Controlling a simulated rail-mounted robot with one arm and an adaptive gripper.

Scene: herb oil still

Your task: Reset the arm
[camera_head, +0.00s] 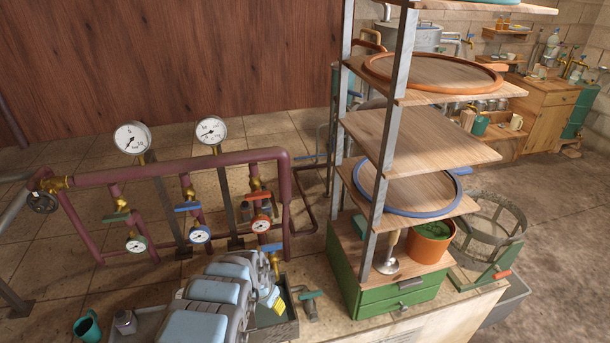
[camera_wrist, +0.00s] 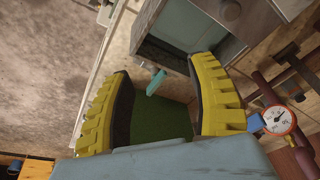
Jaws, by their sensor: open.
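My gripper (camera_wrist: 163,68) is open in the wrist view. Its two yellow ridged fingers with dark inner pads stand well apart. Nothing is held between them. Behind the gap show a green surface (camera_wrist: 160,120) and a small teal handle (camera_wrist: 156,83). In the head view my blue-grey arm (camera_head: 215,290) is folded low at the bottom centre. The gripper's yellow part (camera_head: 277,303) shows there over a grey tray (camera_head: 287,331) with a green floor. Most of the gripper is hidden by the arm in that view.
Maroon pipes (camera_head: 180,166) with gauges and valves stand behind the arm. A shelf rack (camera_head: 420,140) on a green drawer unit (camera_head: 390,295) rises close at right. A teal-handled fitting (camera_head: 310,297) lies beside the tray. A green mug (camera_head: 88,328) stands at lower left.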

